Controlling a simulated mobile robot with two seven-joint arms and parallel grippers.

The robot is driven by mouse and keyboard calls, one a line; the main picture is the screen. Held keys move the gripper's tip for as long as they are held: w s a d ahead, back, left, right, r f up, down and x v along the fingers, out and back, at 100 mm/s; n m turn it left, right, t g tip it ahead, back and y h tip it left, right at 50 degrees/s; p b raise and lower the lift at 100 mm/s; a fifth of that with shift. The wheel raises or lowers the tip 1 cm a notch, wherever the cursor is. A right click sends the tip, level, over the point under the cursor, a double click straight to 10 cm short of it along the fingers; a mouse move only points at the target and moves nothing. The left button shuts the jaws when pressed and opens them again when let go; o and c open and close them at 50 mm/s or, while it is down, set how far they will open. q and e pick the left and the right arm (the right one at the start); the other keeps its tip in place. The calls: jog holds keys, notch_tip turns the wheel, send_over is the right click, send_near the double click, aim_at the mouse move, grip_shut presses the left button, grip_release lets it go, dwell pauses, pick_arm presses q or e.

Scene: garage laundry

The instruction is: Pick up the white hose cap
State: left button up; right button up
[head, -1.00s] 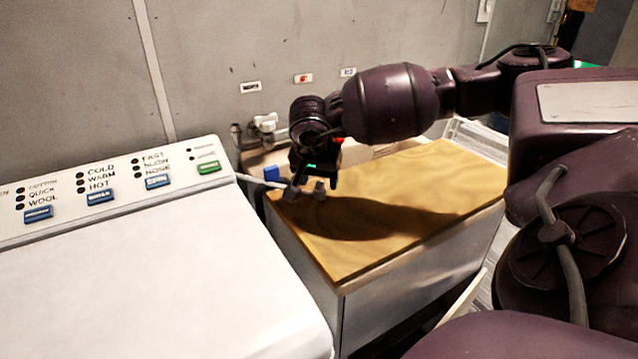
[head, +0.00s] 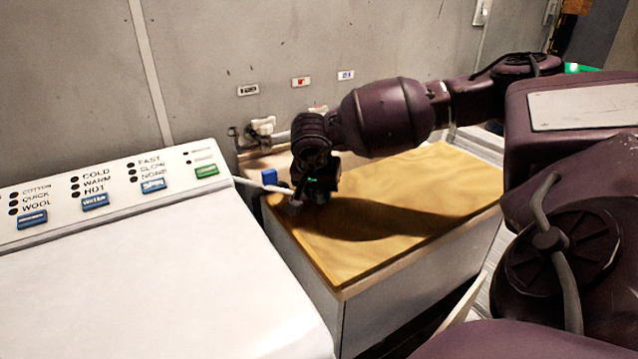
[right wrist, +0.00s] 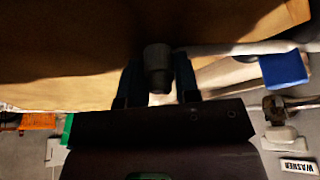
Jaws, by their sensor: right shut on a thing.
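In the head view the gripper mostly hides the cap. My left gripper is not in view.
A white hose (right wrist: 235,48) lies right beside the gripper, near a blue block (head: 269,176). The white washer (head: 150,275) stands at left. Taps (head: 263,126) are on the wall behind. The wooden top (head: 400,215) is clear to the right.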

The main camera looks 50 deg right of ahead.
notch_tip(320, 180, up, 9)
jog(key=shift+f+p, duration=0.1)
jog(key=shift+p, duration=0.6)
notch_tip(320, 180, up, 11)
jog(key=p, duration=0.1)
